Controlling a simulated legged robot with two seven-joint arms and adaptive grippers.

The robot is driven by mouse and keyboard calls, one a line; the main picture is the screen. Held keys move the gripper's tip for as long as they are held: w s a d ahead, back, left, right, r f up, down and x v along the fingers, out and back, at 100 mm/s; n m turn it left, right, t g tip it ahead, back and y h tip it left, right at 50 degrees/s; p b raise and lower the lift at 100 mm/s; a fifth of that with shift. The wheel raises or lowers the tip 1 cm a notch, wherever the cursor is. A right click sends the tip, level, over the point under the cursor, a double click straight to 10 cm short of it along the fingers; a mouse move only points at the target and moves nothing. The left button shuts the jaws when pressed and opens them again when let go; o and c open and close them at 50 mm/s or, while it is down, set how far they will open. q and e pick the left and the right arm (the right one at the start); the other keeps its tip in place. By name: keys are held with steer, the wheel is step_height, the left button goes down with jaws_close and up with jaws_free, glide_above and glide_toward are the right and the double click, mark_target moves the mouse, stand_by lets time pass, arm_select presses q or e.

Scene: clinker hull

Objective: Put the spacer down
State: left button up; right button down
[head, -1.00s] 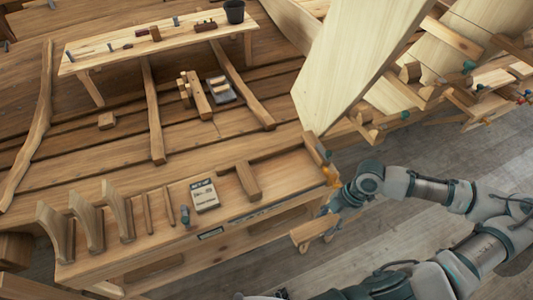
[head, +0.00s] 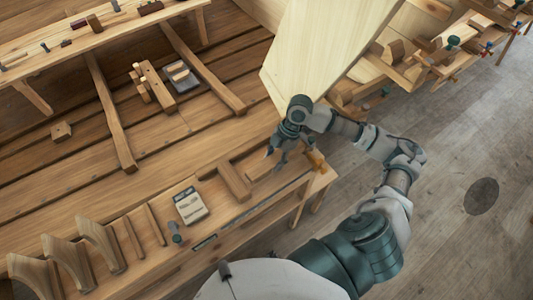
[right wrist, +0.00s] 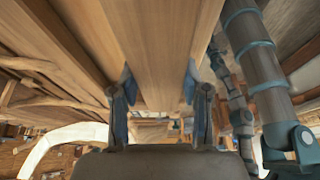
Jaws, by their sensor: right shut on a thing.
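The spacer is a pale wooden bar (right wrist: 155,40) in the right wrist view. It lies between the two fingers of my right gripper (right wrist: 159,88), which is shut on it. In the head view my right gripper (head: 275,157) is over the right part of the near bench (head: 245,213), close to a wooden block (head: 235,181) lying there. The held spacer is hard to tell from the bench wood in that view, and I cannot tell whether it touches the bench top. My left gripper is not in view.
A label card (head: 190,205) and a small dark-headed tool (head: 175,235) are on the bench, with several curved wooden pieces (head: 100,243) at its left. A large pale board (head: 325,55) leans behind my gripper.

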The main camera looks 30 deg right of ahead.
steer(key=w, duration=0.2)
steer(key=w+a, duration=0.1)
steer(key=w, duration=0.1)
steer(key=shift+w+f, duration=0.15)
steer(key=shift+w+d+f+p, duration=0.1)
steer(key=shift+d+f+p, duration=0.1)
steer(key=shift+d+p, duration=0.1)
steer(key=f, duration=0.3)
steer(key=shift+d+f, duration=0.1)
steer(key=shift+d, duration=0.3)
steer(key=shift+f, duration=0.1)
steer(key=shift+s+a, duration=0.2)
steer(key=c, duration=0.7)
jaws_free()
steer(key=shift+a, duration=0.1)
steer(key=shift+c, duration=0.2)
steer(key=shift+o, duration=0.9)
steer(key=shift+a, duration=0.1)
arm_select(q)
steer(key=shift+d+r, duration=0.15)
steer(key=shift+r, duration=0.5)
arm_select(e)
steer(key=shift+w, duration=0.15)
